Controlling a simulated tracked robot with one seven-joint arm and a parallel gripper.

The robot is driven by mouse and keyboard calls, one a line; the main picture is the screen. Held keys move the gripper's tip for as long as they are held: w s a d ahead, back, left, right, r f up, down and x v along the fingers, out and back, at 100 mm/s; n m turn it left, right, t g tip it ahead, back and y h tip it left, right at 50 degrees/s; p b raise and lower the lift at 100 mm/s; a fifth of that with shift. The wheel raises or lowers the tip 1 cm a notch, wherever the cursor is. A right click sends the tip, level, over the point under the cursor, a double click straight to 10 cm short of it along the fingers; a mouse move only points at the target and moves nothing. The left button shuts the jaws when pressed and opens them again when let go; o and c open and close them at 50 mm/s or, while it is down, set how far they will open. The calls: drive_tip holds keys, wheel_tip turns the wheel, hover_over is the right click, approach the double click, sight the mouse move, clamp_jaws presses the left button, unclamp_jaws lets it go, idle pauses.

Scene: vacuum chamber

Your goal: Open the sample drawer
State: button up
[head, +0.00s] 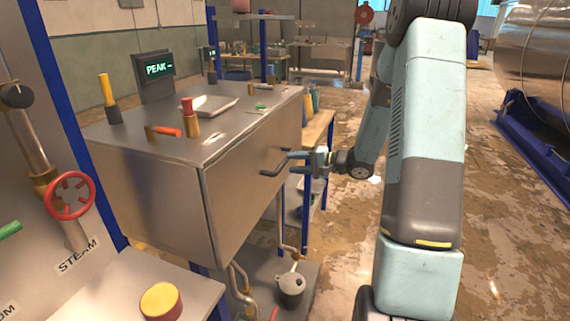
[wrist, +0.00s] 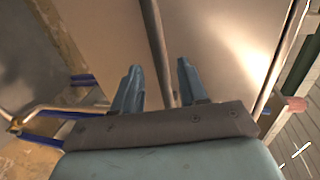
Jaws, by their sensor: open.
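The sample drawer seems to be the metal front (head: 240,190) of the steel cabinet, and it looks flush with the cabinet. A dark bar handle (head: 268,173) stands out from this front. My gripper (head: 284,155) is open at the handle, with its fingers pointing at the front. In the wrist view the handle bar (wrist: 154,28) runs lengthwise between the two spread fingers of my gripper (wrist: 160,67). Neither finger clearly touches the bar. The bar's lower end is hidden behind the gripper body.
On the cabinet top (head: 150,145) stand a small screen (head: 155,72) reading "PEAK", a tray (head: 213,105) and several small fittings. A pot (head: 290,284) and pipes are below. A wooden bench (head: 318,128) stands behind. The floor right of my arm is open up to a large metal tank (head: 540,60).

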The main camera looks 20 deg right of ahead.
sight(284, 163)
drive_tip(key=shift+x, duration=2.3)
clamp_jaws()
